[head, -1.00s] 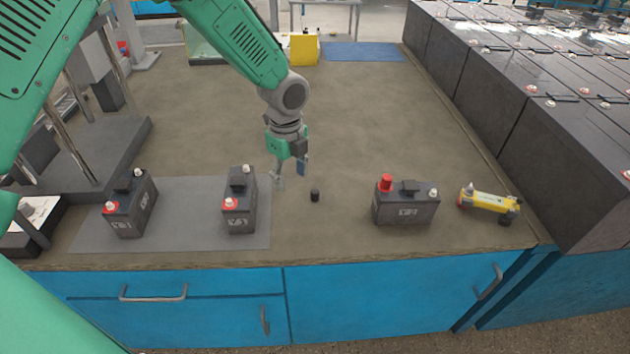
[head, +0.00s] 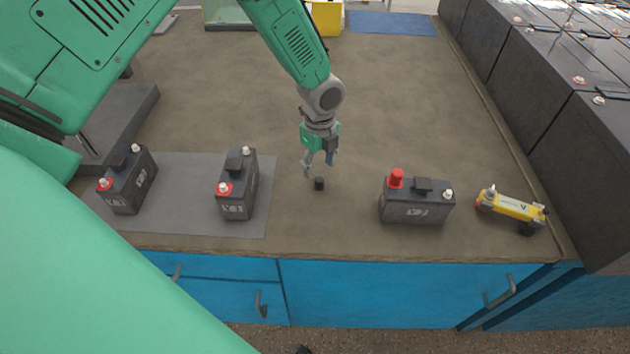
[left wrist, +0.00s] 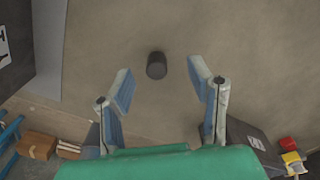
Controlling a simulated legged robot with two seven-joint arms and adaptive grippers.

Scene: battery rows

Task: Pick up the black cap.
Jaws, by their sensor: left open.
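The black cap (head: 319,184) is a small dark cylinder standing on the brown table top, between the middle battery and the right battery. In the left wrist view the cap (left wrist: 156,65) lies just beyond the fingertips, roughly midway between them. My left gripper (head: 319,168) is open and empty, pointing down just above and behind the cap. Its two blue-padded fingers (left wrist: 160,80) are spread apart in the left wrist view. The fingers do not touch the cap there. My right gripper is not in view.
Two batteries (head: 237,186) (head: 128,183) stand on a grey mat (head: 195,215). Another battery (head: 416,203) with a red cap (head: 396,178) stands to the right, near a yellow tool (head: 510,207). Large dark battery rows (head: 570,150) line the right side. The table behind the gripper is clear.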

